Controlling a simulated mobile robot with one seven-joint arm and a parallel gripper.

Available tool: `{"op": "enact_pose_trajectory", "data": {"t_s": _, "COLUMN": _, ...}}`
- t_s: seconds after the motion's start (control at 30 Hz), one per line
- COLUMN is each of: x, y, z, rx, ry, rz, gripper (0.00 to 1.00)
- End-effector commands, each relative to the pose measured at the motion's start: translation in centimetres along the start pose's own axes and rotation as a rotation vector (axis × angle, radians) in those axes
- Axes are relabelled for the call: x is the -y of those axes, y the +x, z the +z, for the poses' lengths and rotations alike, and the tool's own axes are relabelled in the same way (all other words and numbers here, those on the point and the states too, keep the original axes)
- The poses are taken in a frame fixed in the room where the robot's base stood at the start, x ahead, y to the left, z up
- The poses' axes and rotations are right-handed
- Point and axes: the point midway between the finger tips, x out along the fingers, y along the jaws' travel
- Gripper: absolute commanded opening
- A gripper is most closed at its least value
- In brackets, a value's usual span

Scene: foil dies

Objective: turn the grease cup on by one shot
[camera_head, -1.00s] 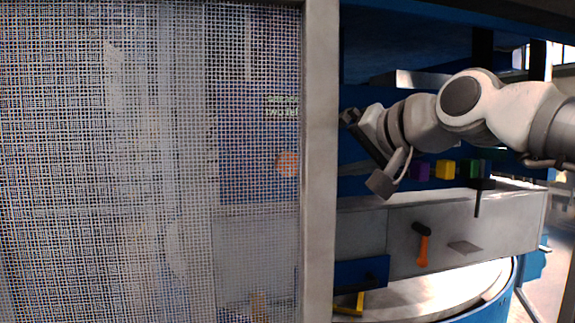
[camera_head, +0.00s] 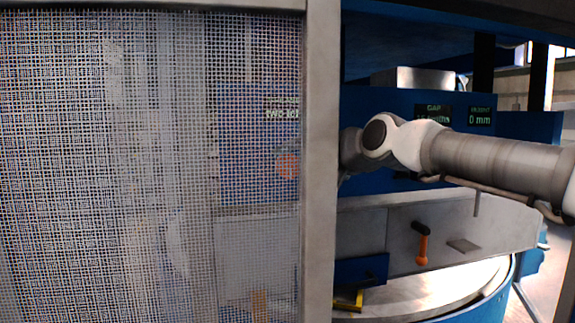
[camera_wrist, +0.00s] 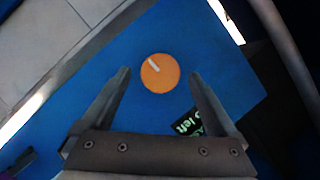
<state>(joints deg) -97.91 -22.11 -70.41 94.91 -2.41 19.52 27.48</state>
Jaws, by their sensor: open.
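The grease cup (camera_wrist: 160,79) shows in the wrist view as a round orange cap with a white mark pointing to the upper left. In the head view the orange cap (camera_head: 287,164) shows through the mesh. My gripper (camera_wrist: 160,75) is open and empty, with its two fingers to the left and right of the cap in the picture, a gap on each side. I cannot tell how far the fingertips are from the panel. In the head view my gripper is hidden behind the post and mesh. A dark display (camera_wrist: 190,124), partly covered, reads "left".
A mesh guard (camera_head: 120,170) and a grey post (camera_head: 322,160) stand before the panel. Dark GAP (camera_head: 433,115) and 0 mm (camera_head: 480,117) displays are behind my arm. An orange-handled lever (camera_head: 422,247) is on the grey box below, above a round metal table (camera_head: 440,293).

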Motion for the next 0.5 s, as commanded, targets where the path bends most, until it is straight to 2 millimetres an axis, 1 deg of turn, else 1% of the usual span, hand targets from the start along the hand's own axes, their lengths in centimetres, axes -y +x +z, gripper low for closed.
{"op": "enact_pose_trajectory", "data": {"t_s": 0.2, "x": 0.3, "y": 1.7, "z": 0.0, "rx": 0.002, "ry": -0.003, "rz": -0.002, "gripper": 0.94}}
{"op": "enact_pose_trajectory", "data": {"t_s": 0.5, "x": 0.1, "y": 3.5, "z": 0.1, "rx": 0.001, "ry": -0.001, "rz": -0.001, "gripper": 0.94}}
